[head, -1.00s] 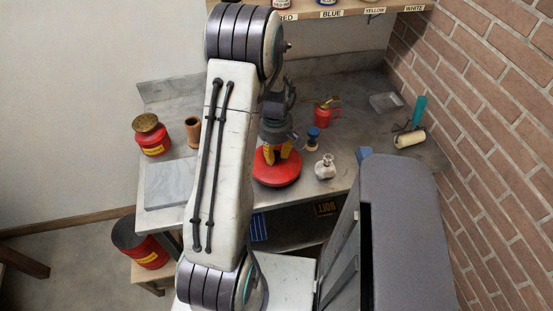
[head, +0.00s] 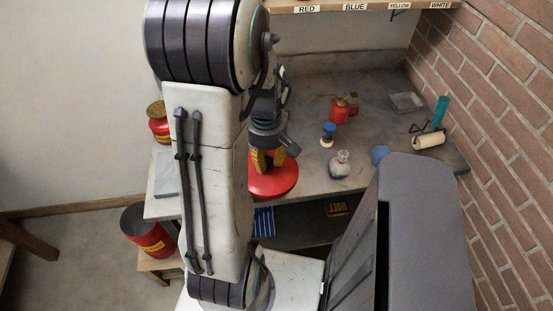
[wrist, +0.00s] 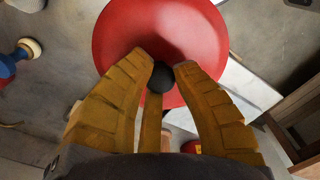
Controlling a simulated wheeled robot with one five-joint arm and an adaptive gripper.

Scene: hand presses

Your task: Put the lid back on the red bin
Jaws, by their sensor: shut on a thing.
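The red bin (head: 157,240) with a yellow label stands on a low wooden stool at lower left in the head view. Its top shows dark and uncovered. The round red lid (head: 273,183) appears over the bench's front part, to the right of and above the bin in the picture. My gripper (head: 268,158) is above the lid. In the wrist view the yellow fingers of my gripper (wrist: 162,76) are closed around the lid's black knob, with the red disc (wrist: 125,35) beyond them. My arm hides part of the bench between lid and bin.
The grey bench (head: 310,165) carries a red can (head: 158,130), a white flask (head: 340,163), a red oil can (head: 342,110) and a paint roller (head: 430,138). A brick wall (head: 510,130) bounds the right.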

